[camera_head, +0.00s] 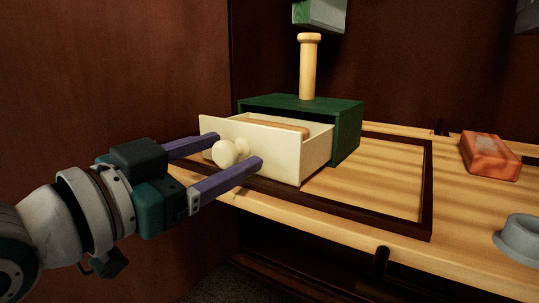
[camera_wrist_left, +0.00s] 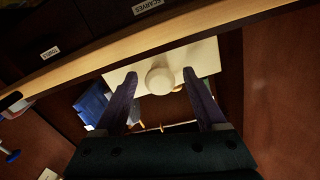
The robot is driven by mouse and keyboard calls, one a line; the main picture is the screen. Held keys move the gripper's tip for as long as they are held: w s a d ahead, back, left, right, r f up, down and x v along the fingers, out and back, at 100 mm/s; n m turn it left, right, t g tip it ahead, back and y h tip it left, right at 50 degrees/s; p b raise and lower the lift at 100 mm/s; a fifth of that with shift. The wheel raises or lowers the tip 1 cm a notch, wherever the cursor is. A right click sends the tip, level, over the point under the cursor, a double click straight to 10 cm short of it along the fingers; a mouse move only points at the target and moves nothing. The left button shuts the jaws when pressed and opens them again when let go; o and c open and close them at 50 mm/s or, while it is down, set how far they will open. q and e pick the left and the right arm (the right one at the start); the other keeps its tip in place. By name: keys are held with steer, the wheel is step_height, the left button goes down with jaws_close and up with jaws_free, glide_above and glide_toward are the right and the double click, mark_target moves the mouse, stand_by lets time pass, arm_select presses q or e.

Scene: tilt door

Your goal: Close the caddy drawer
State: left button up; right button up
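The caddy (camera_head: 347,131) is a dark green box with a wooden post handle (camera_head: 310,66) on top, standing on a wooden shelf. Its cream drawer (camera_head: 316,154) is pulled out toward me, with a tan item (camera_head: 262,124) lying inside. In the left wrist view the knob (camera_wrist_left: 160,80) sits between the spread fingers (camera_wrist_left: 161,88); contact cannot be told. My right gripper is not seen.
A dark rectangular frame (camera_head: 430,190) lies on the shelf around the caddy. An orange-red block (camera_head: 489,156) and a grey-blue round dish (camera_head: 520,238) are at the right. A dark brown panel (camera_head: 120,70) rises at the left. A green object (camera_head: 320,14) hangs above the post.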

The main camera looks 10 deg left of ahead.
arm_select(q)
jaws_close()
stand_by(0.3)
stand_by(0.9)
